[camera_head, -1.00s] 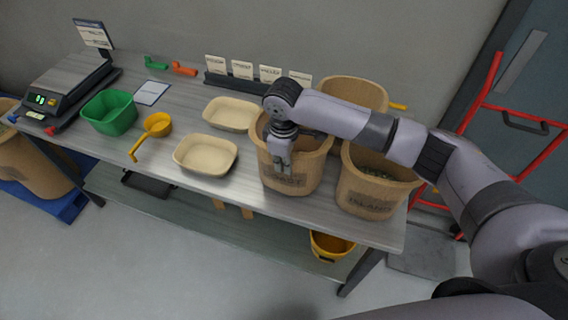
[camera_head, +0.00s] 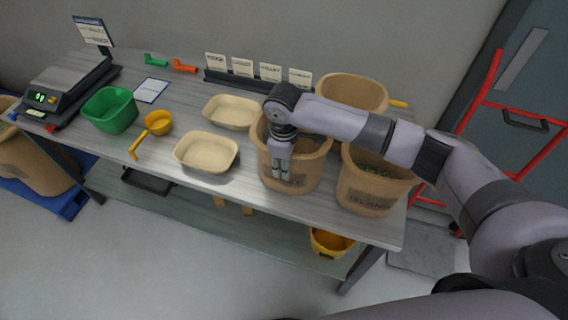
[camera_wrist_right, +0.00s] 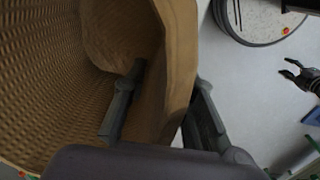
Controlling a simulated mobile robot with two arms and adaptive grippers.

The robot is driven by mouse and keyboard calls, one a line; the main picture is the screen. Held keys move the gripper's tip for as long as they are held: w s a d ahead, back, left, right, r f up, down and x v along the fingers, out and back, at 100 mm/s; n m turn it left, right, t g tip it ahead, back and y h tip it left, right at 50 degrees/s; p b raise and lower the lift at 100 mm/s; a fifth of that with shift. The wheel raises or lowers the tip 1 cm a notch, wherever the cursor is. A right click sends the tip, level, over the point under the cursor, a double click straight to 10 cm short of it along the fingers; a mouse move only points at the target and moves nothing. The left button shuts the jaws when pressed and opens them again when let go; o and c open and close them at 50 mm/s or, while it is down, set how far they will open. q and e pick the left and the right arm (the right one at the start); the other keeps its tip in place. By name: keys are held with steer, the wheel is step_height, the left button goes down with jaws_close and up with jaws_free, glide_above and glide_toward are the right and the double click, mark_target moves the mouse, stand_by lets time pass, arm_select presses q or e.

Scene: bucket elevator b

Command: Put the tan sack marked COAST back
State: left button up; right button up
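The tan sack with a dark label, partly covered by my gripper so that only its last letters show, stands upright at the table's front (camera_head: 312,165). I take it for the COAST sack. My right gripper (camera_head: 282,172) points down at its front rim. In the right wrist view, one finger is inside the sack (camera_wrist_right: 180,60) and the other outside, with the wall between them. The fingers look spread, with a gap between the inner finger and the wall. A dark gripper, apparently my left (camera_wrist_right: 284,68), shows open and empty at that view's right edge.
A sack marked ISLAND (camera_head: 372,192) stands close on the right, another sack (camera_head: 352,90) behind. Two cream trays (camera_head: 207,152) lie left, with a yellow scoop (camera_head: 157,124), green bin (camera_head: 110,110) and scale (camera_head: 62,92) beyond. A card rack (camera_head: 240,84) stands behind. A red hand truck (camera_head: 485,95) is right.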

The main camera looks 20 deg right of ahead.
step_height(320, 180, up, 12)
steer(key=b, duration=0.2)
steer(key=shift+s+r, duration=0.15)
steer(key=shift+a, duration=0.1)
stand_by(0.4)
